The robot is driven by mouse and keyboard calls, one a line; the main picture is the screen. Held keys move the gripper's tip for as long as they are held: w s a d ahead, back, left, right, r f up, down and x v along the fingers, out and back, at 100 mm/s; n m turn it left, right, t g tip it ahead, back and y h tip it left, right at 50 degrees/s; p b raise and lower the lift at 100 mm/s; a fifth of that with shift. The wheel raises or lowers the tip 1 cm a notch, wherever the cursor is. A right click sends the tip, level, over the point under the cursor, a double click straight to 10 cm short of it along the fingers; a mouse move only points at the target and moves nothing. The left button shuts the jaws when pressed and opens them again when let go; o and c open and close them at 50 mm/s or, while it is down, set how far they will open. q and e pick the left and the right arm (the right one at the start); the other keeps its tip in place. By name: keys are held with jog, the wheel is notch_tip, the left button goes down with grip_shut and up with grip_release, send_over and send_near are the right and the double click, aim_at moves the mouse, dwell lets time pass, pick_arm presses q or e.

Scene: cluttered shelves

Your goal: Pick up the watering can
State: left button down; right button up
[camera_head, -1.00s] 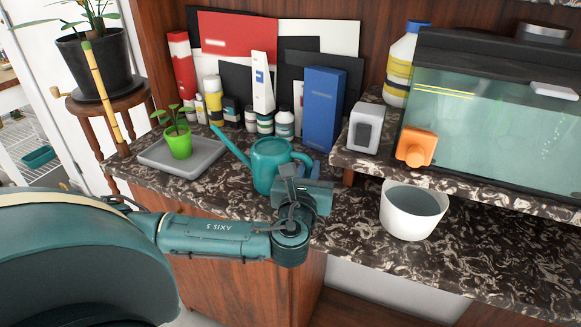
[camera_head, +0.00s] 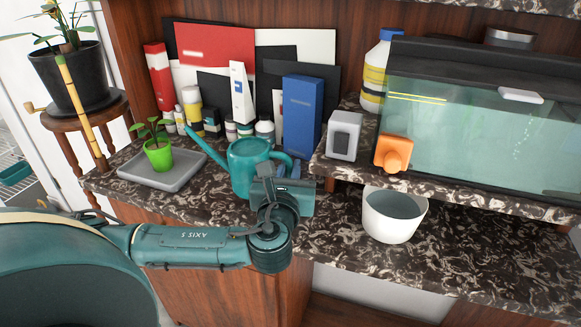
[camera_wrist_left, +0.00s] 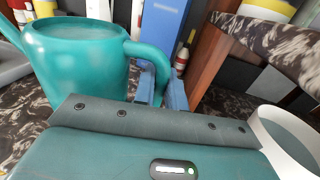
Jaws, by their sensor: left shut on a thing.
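The teal watering can (camera_head: 247,168) is upright at the counter's middle, its spout pointing up and left. It also fills the upper left of the left wrist view (camera_wrist_left: 80,60). My left gripper (camera_head: 292,170) is at the can's right side. In the left wrist view its blue fingers (camera_wrist_left: 161,88) are shut on the can's handle, one on each side. The can's base is partly hidden by my wrist, so I cannot tell whether it touches the counter. My right gripper is not in view.
A grey tray (camera_head: 133,171) with a green potted plant (camera_head: 158,156) is left of the can. Bottles and a blue book (camera_head: 302,112) stand behind it. A raised shelf with a fish tank (camera_head: 480,135) and a white pot (camera_head: 394,216) are to the right.

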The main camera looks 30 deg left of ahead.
pick_arm(q)
jog(key=p+v, duration=0.1)
jog(key=v, duration=1.5)
jog(key=shift+r+p, duration=0.15)
jog(key=shift+p, duration=0.25)
jog(key=shift+s, duration=0.2)
jog(key=c, duration=2)
grip_release()
grip_shut()
